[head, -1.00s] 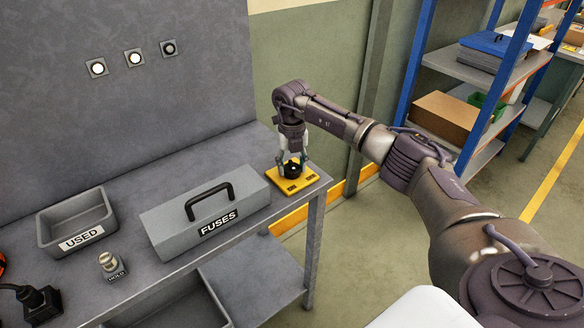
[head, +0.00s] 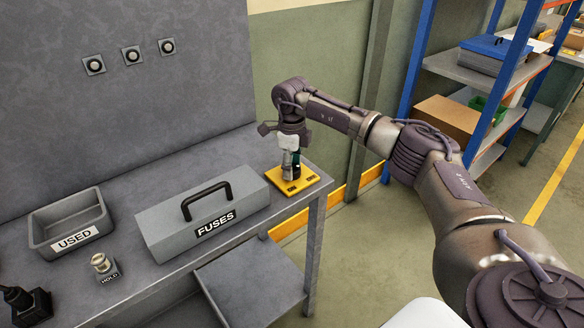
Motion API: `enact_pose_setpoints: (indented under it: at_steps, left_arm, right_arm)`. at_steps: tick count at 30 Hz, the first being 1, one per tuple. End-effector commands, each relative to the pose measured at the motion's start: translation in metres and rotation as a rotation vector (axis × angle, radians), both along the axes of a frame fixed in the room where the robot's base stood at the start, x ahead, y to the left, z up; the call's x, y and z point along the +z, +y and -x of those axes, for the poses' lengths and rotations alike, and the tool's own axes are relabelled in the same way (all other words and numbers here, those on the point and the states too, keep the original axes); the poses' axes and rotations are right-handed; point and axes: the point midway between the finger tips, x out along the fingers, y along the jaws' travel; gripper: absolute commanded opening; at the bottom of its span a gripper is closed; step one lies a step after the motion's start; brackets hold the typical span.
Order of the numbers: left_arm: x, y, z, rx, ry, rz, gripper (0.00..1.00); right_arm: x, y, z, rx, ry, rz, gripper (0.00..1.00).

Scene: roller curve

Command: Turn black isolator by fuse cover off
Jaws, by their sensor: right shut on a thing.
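The black isolator is a knob on a yellow plate (head: 308,182) at the right end of the grey bench. The knob is almost hidden behind my right gripper's fingers. My right gripper (head: 291,172) points down over the plate and is shut on the knob. Its fingers are seen nearly edge-on. The fuse cover (head: 165,226) is a grey lid with a black handle and a FUSES label, just left of the yellow plate.
Three round panel lamps (head: 131,56) look unlit. A grey USED tray (head: 95,228), a fuse in a HOLD stand (head: 106,268) and a black block (head: 30,310) stand to the left. A blue-framed shelf (head: 478,75) stands behind my right arm.

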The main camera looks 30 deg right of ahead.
Motion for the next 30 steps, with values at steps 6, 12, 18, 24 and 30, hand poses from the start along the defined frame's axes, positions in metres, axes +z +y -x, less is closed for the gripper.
enact_pose_setpoints:
  at_steps: [6, 12, 18, 24, 30]
  left_arm:
    - [-0.0039, 0.0001, -0.0001, 0.000, 0.000, 0.000, 0.40]
    - [-0.0054, 0.0001, 0.0000, 0.000, 0.000, 0.000, 0.40]
    - [-0.0060, 0.0000, 0.0001, 0.000, 0.000, 0.000, 0.40]
    - [-0.0060, 0.0001, 0.0002, 0.000, 0.001, 0.000, 0.40]
    - [-0.0061, 0.0001, 0.0004, 0.000, 0.001, 0.000, 0.40]
  right_arm:
    - [0.0009, -0.0002, -0.0010, 0.143, -0.005, 0.000, 0.16]
    - [0.0014, 0.0000, -0.0011, 0.228, -0.005, -0.001, 0.16]
    - [0.0017, 0.0001, -0.0012, 0.267, -0.005, -0.001, 0.16]
    - [0.0019, 0.0001, -0.0012, 0.278, -0.005, -0.001, 0.16]
    - [0.0019, 0.0001, -0.0012, 0.277, -0.006, -0.001, 0.16]
